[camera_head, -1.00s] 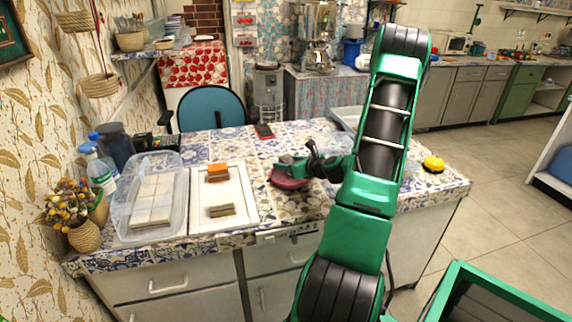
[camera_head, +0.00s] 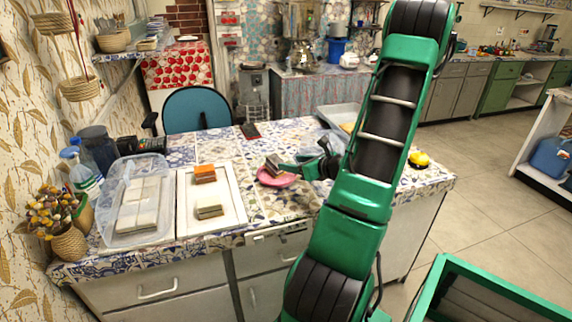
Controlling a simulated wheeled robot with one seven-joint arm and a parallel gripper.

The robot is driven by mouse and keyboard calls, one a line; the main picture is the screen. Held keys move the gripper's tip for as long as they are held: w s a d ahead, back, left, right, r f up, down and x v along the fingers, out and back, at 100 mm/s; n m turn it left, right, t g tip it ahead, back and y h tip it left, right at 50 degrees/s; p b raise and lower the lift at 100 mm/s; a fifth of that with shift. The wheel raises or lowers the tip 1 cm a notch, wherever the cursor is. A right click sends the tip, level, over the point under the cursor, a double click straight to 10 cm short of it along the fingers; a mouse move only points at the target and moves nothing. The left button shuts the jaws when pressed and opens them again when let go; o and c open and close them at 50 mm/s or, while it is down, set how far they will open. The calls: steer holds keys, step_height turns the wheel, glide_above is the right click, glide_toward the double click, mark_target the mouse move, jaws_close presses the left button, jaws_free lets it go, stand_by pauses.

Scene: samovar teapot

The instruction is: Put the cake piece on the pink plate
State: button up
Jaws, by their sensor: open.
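The pink plate (camera_head: 286,181) lies on the patterned tabletop, just right of the white board. A small layered brown and grey cake piece (camera_head: 272,163) shows over the plate's far left part and seems to rest on it, tilted. My gripper (camera_head: 279,166) is open at the plate, with its fingertips close beside the cake piece. Whether they touch it is too small to tell. Two more cake pieces, one orange-topped (camera_head: 204,173) and one pale-topped (camera_head: 209,207), sit on the white board (camera_head: 229,218).
A clear plastic box (camera_head: 161,217) stands left of the board. Bottles (camera_head: 83,178) and a flower vase (camera_head: 68,243) stand at the left edge. A clear tray (camera_head: 338,114) lies behind my arm and a yellow object (camera_head: 419,159) at the right. A blue chair (camera_head: 197,108) is behind the table.

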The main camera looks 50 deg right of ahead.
steer(key=a+n+g+y, duration=0.1)
steer(key=a+n, duration=0.2)
steer(key=w+a+n+g+y, duration=0.1)
steer(key=a+n, duration=0.2)
steer(key=a, duration=0.1)
steer(key=a+n+g+y, duration=0.1)
steer(key=a+n, duration=0.2)
steer(key=shift+w+a+f, duration=0.15)
steer(key=shift+f, duration=0.1)
steer(key=s+a+n+g+y, duration=0.1)
steer(key=s+a+n+g, duration=0.3)
steer(key=a+n, duration=0.35)
steer(key=s+a+r+n+g+h, duration=0.1)
steer(key=s+a+r+n+g, duration=0.2)
steer(key=s+r+n, duration=0.2)
steer(key=s+a+r+n+g, duration=0.3)
steer(key=s+a+r+n, duration=0.1)
steer(key=s+n, duration=0.6)
steer(key=shift+s+a+r+h, duration=0.2)
steer(key=shift+s+r+h, duration=0.3)
steer(key=shift+s, duration=0.7)
steer(key=shift+r, duration=0.1)
